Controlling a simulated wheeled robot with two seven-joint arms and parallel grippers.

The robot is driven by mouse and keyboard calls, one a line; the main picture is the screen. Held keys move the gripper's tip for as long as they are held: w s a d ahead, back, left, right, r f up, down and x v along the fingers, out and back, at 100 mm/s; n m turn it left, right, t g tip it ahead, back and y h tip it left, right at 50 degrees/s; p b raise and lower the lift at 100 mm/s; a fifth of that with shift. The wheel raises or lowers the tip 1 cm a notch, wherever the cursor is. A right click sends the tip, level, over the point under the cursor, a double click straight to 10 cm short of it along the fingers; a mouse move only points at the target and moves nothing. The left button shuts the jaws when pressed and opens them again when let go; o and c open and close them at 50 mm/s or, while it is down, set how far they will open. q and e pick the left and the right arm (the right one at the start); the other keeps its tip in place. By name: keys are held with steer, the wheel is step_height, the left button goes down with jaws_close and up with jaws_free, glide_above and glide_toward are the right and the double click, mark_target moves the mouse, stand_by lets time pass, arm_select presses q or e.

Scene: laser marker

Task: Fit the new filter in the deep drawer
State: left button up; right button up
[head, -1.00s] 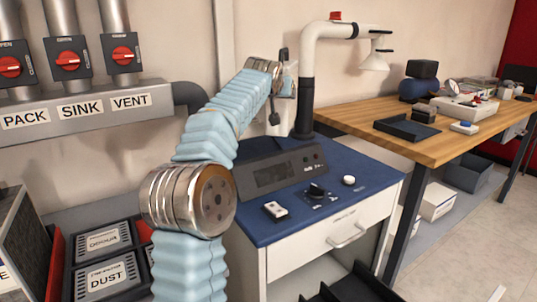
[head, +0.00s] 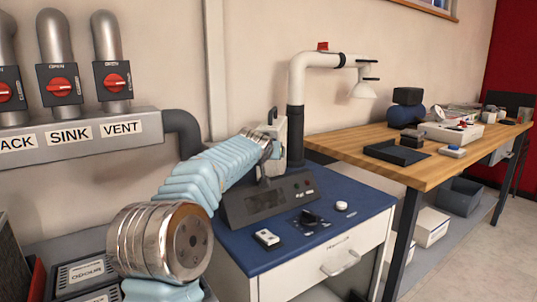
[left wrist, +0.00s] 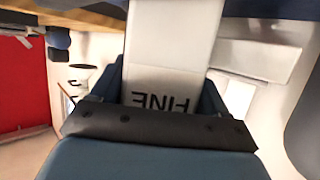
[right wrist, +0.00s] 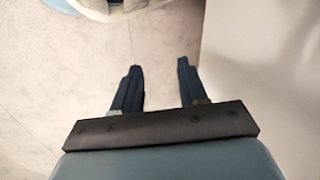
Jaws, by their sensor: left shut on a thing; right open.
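My left gripper (left wrist: 163,95) is shut on a white filter marked FINE (left wrist: 175,45), which extends away from the fingers in the left wrist view. In the head view my left arm reaches from the lower left to above the back of the blue-topped cabinet, and the pale filter (head: 295,140) shows at its end. The fingers there are mostly hidden by the wrist. The cabinet has a white drawer front (head: 310,268) with a bar handle; it looks shut. My right gripper (right wrist: 159,85) is open and empty above pale floor, outside the head view.
The blue cabinet top (head: 270,253) carries a sloped grey control panel (head: 268,200), knobs and a small switch. A white extraction arm (head: 297,80) rises behind. Filter boxes marked ODOUR (head: 82,272) lie lower left. A wooden bench (head: 430,170) stands right. A pale surface borders my right gripper.

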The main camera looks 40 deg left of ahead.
arm_select(q)
steer(key=shift+s+d+f+b, duration=0.1)
steer(key=shift+s+f+b, duration=0.05)
steer(key=shift+f+b, duration=0.7)
steer(key=o, duration=1.4)
steer(key=shift+f, duration=0.15)
steer(key=shift+c, duration=0.2)
steer(key=shift+o, duration=1.3)
steer(key=shift+w+a+f, duration=0.15)
steer(key=shift+w+a, duration=0.05)
steer(key=shift+w, duration=0.05)
steer(key=shift+o, duration=0.5)
steer(key=shift+r, duration=0.3)
